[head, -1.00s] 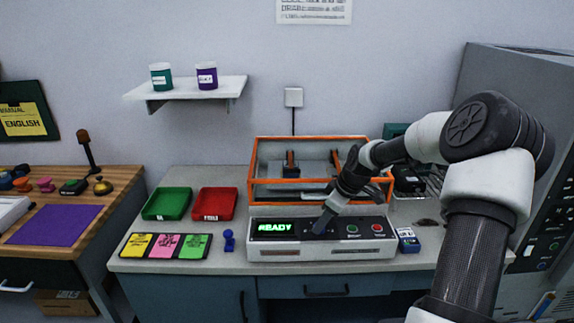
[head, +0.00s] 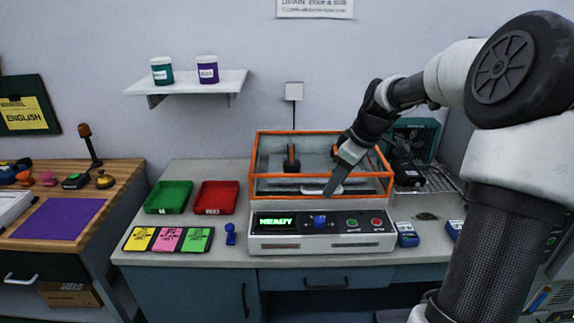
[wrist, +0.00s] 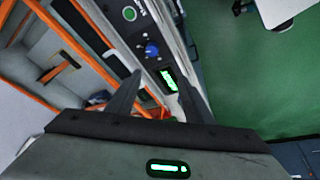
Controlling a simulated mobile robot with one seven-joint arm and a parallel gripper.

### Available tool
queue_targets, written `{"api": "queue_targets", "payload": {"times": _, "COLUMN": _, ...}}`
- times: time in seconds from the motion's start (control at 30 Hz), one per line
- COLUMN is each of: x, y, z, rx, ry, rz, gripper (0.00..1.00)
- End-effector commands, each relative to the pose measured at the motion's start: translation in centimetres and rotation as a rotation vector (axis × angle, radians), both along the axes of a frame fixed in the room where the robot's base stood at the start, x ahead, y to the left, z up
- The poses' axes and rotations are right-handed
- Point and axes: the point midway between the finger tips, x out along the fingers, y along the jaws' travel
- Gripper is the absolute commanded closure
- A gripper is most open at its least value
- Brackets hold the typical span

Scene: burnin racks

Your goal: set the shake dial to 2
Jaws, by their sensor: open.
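The shake dial is a blue knob (head: 320,221) on the front panel of the shaker machine (head: 350,242), between the lit READY display (head: 276,221) and the green and red buttons. The blue knob also shows in the wrist view (wrist: 152,50), ahead of the fingers. Its pointer setting is too small to read. My gripper (head: 332,190) is open and empty, above and behind the knob, in front of the orange-framed enclosure, and apart from the knob. In the wrist view its two fingers (wrist: 156,88) are spread.
The orange frame (head: 262,184) stands directly behind the panel, close to my gripper. A green tray (head: 169,197) and a red tray (head: 215,197) lie to the left, with coloured cards and a blue stamp-like piece (head: 230,234) in front. A blue box (head: 406,235) stands at right.

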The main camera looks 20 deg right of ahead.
Motion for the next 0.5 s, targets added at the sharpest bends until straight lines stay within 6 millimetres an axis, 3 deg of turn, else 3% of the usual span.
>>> {"api": "queue_targets", "payload": {"times": 0.5, "x": -1.7, "y": 8.6, "z": 4.8, "rx": -0.011, "ry": 0.046, "rz": -0.214, "gripper": 0.53}}
